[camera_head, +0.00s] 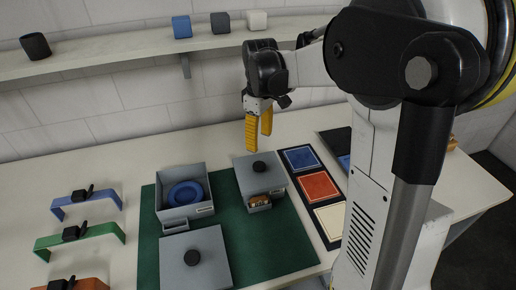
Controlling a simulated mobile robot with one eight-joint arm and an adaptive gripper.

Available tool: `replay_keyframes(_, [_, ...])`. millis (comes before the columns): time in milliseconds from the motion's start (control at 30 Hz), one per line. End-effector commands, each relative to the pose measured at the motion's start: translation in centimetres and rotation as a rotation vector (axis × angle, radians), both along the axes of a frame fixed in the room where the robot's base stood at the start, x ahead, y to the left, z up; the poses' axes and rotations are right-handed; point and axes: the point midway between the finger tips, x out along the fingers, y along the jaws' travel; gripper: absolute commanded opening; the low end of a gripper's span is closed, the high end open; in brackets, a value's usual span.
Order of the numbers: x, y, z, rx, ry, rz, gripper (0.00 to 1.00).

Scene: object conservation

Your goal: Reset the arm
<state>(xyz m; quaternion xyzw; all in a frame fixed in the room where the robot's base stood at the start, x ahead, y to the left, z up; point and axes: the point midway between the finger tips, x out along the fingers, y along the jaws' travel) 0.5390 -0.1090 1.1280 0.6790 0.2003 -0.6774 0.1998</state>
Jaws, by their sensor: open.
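My gripper (259,129) has yellow fingers pointing down and spread apart, with nothing between them. It hangs in the air near the back of the table, above and behind a grey lidded box in this view. My arm comes in from the right side of the picture and covers part of the table there.
A green mat (256,244) bears an open grey box (184,216) with a blue dish (186,193), a lidded grey box (258,178) and a grey lid (196,262). Coloured arches stand left. Blue, red and cream squares (318,186) lie right.

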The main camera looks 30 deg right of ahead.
Motion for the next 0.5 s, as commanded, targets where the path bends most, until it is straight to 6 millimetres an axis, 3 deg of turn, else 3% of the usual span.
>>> replay_keyframes(300, [-0.4,0.3,0.9,-0.002,-0.011,-0.010,0.56])
replay_keyframes(500, [-3.6,2.9,2.0,-0.014,-0.116,-0.104,0.56])
